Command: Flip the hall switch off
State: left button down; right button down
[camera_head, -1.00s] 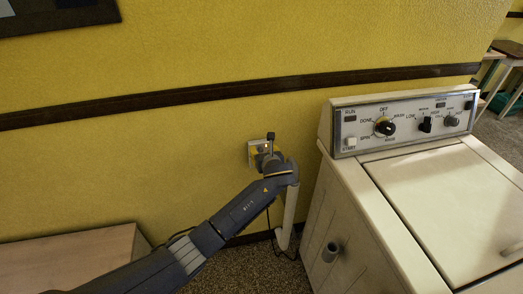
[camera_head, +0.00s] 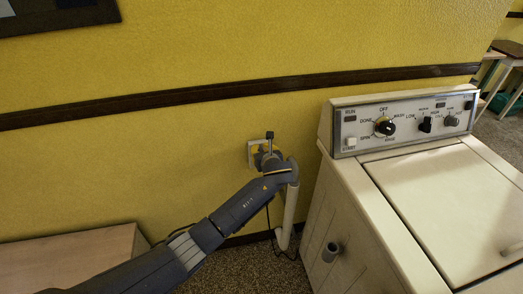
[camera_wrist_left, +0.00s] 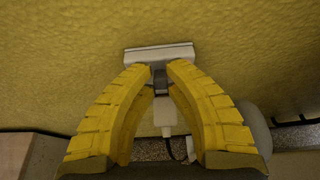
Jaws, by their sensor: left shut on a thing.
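The hall switch (camera_head: 251,155) is a pale plate on the yellow wall, left of the washer. In the left wrist view the plate (camera_wrist_left: 150,54) lies just past my fingertips. My left gripper (camera_wrist_left: 160,68) has yellow ribbed fingers, shut on the small grey lever of the switch between their tips. In the head view my left gripper (camera_head: 262,153) is against the plate and hides much of it. The lever's exact position is hard to tell. My right gripper is not in view.
A cream washer (camera_head: 447,200) with a dial panel stands close on the right. A white plug-like piece with a cord (camera_wrist_left: 165,116) shows below the fingertips in the wrist view. A wooden top (camera_head: 70,260) is at lower left. A dark rail (camera_head: 200,96) runs above.

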pick_arm(q)
jog(key=shift+f+t, duration=0.1)
jog(key=shift+t, duration=0.2)
jog(key=t, duration=0.1)
jog(key=f+t+y, duration=0.1)
jog(key=shift+s+d+f+t, duration=0.1)
jog(key=shift+s+t, duration=0.25)
jog(key=shift+t, duration=0.05)
jog(key=shift+s+f+t+y, duration=0.1)
jog(key=shift+f+t+y, duration=0.15)
jog(key=shift+t, duration=0.55)
jog(key=shift+f+t+y, duration=0.25)
jog(key=shift+t, duration=0.55)
